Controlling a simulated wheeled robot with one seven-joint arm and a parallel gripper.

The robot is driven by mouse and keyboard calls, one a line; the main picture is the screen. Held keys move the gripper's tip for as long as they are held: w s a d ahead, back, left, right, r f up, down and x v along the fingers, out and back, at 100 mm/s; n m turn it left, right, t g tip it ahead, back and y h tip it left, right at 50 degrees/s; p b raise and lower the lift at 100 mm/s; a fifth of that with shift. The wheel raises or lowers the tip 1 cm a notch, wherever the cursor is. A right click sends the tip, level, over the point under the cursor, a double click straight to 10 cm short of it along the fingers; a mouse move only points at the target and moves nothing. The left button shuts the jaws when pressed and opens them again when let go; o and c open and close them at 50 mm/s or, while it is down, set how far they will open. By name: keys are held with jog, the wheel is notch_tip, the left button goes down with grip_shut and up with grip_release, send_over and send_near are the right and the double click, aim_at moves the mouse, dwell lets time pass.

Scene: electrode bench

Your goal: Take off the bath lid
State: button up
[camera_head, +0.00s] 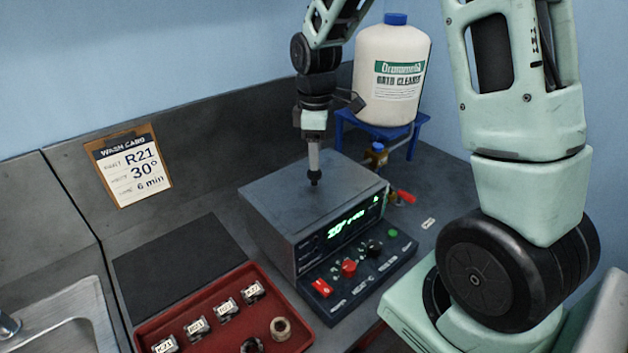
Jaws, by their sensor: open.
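The bath (268,240) is a dark grey box on the bench, with a green lit display and a control panel on its front. Its flat grey top, the lid (275,197), lies level and covers the box. My gripper (314,178) points straight down over the middle of the lid. It is open, though its fingers are seen edge-on and the gap does not show. A small dark piece is at the fingertips; I cannot tell whether it is the lid's knob or the tips themselves. I cannot tell whether the fingers touch the lid.
A red tray (215,293) with several labelled metal pieces and rings stands in front left. A dark mat (180,265) lies behind it, beside a sink (65,320). A white cleaner jug (390,85) on a blue stand (348,128), with a valve (377,152), stands behind right.

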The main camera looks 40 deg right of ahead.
aim_at(315, 173)
jog(key=shift+a+f+p, duration=0.1)
jog(key=shift+f+p, duration=1.2)
jog(key=shift+f, duration=1.95)
jog(key=shift+w, duration=0.1)
grip_shut()
